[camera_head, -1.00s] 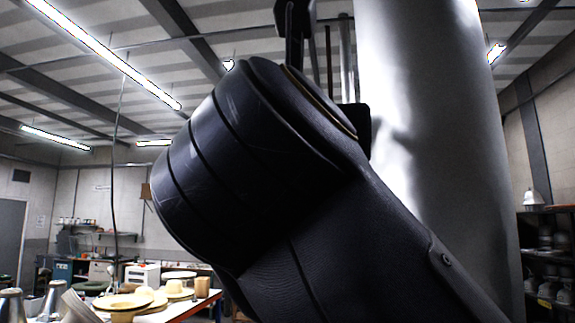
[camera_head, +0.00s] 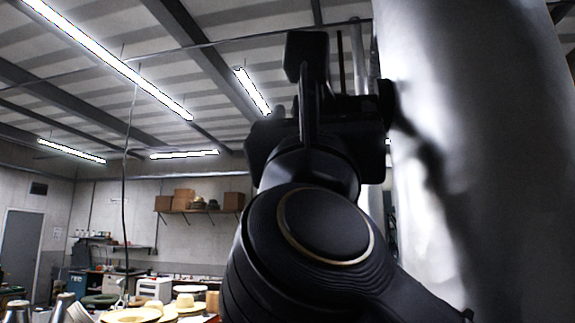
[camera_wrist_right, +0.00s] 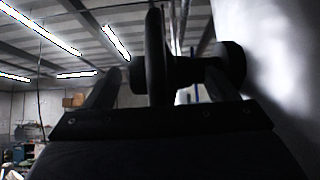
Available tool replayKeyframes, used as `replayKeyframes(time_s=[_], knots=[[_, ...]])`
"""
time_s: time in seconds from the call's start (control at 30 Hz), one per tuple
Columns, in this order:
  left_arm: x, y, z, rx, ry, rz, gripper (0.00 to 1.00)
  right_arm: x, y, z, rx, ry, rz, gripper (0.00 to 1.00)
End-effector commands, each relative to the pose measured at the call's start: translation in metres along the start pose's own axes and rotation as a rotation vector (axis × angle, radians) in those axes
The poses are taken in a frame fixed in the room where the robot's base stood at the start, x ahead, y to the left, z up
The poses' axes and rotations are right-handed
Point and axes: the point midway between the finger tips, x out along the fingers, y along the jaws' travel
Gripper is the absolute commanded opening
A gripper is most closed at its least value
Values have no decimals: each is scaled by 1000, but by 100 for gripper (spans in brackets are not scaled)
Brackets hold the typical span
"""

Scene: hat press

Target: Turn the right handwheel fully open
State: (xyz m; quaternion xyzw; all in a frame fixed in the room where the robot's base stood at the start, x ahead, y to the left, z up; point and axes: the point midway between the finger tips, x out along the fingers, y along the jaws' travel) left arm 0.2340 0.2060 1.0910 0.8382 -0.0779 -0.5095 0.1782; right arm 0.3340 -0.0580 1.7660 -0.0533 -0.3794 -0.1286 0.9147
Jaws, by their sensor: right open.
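The right handwheel (camera_head: 307,75) is dark and seen nearly edge-on, in front of a large shiny metal cylinder (camera_head: 455,150). In the right wrist view the wheel (camera_wrist_right: 156,55) stands upright as a thin dark rim, with its hub and stem (camera_wrist_right: 205,70) running right towards the cylinder. My right gripper (camera_head: 315,130) is just below the wheel, dark against dark. In the wrist view its open fingers (camera_wrist_right: 168,85) stand one on each side of the wheel's lower rim. I cannot tell whether they touch it. My left gripper is not in view.
The cylinder's wall is close on the right of my right gripper. A work table with straw hats (camera_head: 140,315) and metal cones (camera_head: 62,305) is at the lower left. A wall shelf with boxes (camera_head: 184,198) is far back. The space left of the wheel is clear.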

Motion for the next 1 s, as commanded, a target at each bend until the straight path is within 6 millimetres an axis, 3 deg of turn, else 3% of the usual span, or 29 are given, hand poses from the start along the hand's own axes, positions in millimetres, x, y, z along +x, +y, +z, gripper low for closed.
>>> replayKeyframes(time_s=[0.3,0.63,1.0], knots=[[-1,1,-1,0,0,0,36,4,0,-1,0,0,0,80],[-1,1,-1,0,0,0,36,4,0,-1,0,1,0,37],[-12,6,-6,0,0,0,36,6,0,3,2,73,1,35]])
